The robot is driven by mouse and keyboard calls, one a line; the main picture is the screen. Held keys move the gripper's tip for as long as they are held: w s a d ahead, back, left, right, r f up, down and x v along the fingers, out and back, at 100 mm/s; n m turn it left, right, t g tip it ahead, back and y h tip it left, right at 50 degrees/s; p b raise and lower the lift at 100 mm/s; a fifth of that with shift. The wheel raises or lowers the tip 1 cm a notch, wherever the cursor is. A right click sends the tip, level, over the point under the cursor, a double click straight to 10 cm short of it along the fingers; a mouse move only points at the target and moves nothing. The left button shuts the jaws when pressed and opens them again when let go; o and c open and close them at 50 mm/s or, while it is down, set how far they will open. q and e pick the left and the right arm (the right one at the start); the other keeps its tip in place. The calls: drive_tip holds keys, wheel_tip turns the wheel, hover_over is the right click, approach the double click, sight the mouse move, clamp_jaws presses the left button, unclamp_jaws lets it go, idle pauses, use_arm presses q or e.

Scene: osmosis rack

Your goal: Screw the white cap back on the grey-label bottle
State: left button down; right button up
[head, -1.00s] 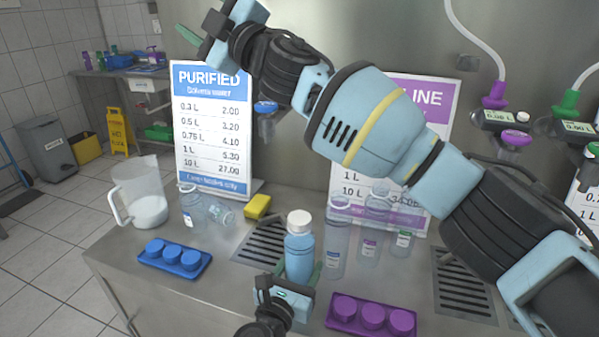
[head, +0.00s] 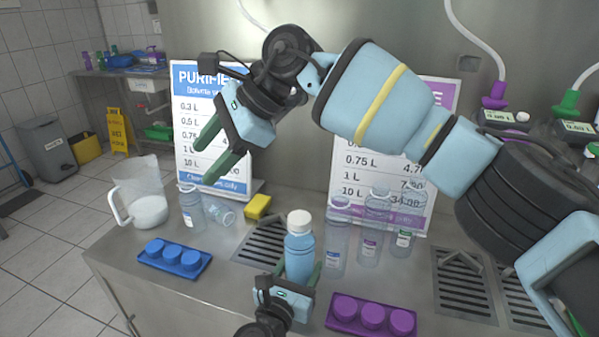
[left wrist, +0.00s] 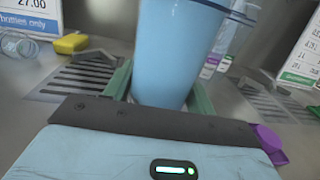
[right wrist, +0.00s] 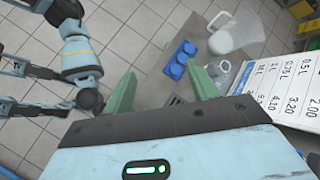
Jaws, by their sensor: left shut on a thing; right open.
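A blue bottle (head: 299,255) stands upright in front of the left drain grate, with a white cap (head: 299,222) sitting on its top. Whether the cap is screwed tight I cannot tell, and no grey label shows on the side I see. My left gripper (head: 297,278) is shut on the lower part of the bottle. The left wrist view shows the bottle body (left wrist: 178,50) between the green fingers, with its top out of frame. My right gripper (head: 210,157) is open and empty, up and left of the bottle, fingers pointing down-left before the PURIFIED sign.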

drive_tip(key=d+f+n+h, duration=0.3)
drive_tip(key=d+h, duration=0.1)
drive_tip(key=d, duration=0.1)
drive_tip(key=n+h, duration=0.4)
hover_over(300, 217)
drive_tip(key=a, duration=0.1)
drive_tip(key=shift+f+t, duration=0.3)
drive_tip(key=shift+f, duration=0.4)
drive_tip(key=shift+d+n+h, duration=0.4)
drive_tip(key=shift+d, duration=0.15)
drive_tip(key=shift+f, duration=4)
drive_tip(key=c, duration=1)
drive_tip(key=shift+c, duration=0.2)
